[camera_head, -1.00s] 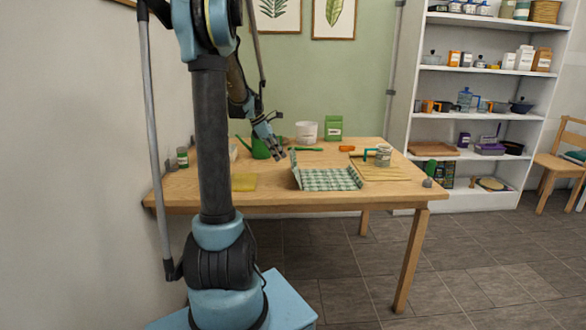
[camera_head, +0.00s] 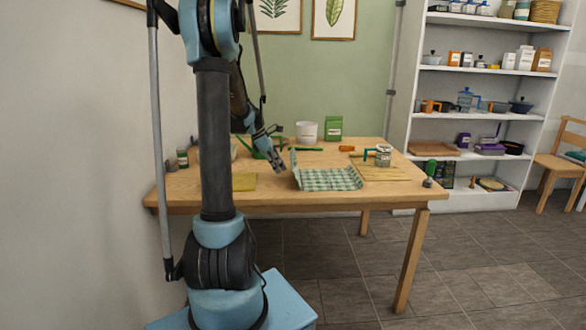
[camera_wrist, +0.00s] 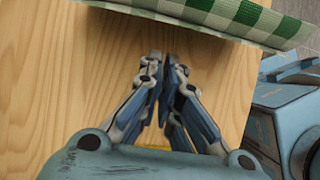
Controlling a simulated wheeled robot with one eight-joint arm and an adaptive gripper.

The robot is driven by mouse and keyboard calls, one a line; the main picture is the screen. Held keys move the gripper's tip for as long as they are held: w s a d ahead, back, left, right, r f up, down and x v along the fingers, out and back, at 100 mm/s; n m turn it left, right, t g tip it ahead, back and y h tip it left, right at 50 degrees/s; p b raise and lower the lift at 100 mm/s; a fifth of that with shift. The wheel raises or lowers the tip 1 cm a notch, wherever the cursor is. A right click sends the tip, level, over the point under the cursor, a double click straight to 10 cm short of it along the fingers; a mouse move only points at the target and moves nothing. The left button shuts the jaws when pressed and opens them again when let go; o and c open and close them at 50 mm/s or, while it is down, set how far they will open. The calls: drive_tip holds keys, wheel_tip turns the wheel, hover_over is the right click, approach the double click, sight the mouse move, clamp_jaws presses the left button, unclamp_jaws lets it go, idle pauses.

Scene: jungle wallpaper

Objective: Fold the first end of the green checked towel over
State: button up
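The green and white checked towel (camera_head: 328,180) lies at the front middle of the wooden table. Its left end stands up steeply, and its right edge also looks a little raised. My gripper (camera_head: 281,169) is low over the table, just left of the raised left end. In the wrist view my gripper (camera_wrist: 163,60) points at the towel (camera_wrist: 235,18), which crosses the top of the picture. The fingertips are close together with nothing visible between them. A strip of bare wood shows between the fingertips and the towel.
A yellow cloth (camera_head: 244,182) lies to the left. A wooden mat (camera_head: 382,174) with a can (camera_head: 383,156) is right of the towel. A white pot (camera_head: 306,132) and a green box (camera_head: 334,127) stand behind. Bare tabletop surrounds my gripper.

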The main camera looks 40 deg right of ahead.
drive_tip(key=shift+d, duration=0.1)
drive_tip(key=shift+s+d, duration=0.65)
drive_tip(key=shift+d, duration=0.35)
drive_tip(key=shift+s+d, duration=0.1)
drive_tip(key=shift+d, duration=0.05)
drive_tip(key=shift+s+d, duration=0.3)
drive_tip(key=shift+d, duration=0.2)
drive_tip(key=shift+s+d, duration=0.25)
drive_tip(key=shift+d, duration=0.2)
drive_tip(key=shift+s+d, duration=0.4)
drive_tip(key=shift+d, duration=0.2)
drive_tip(key=shift+s+d, duration=0.25)
drive_tip(key=shift+d, duration=0.2)
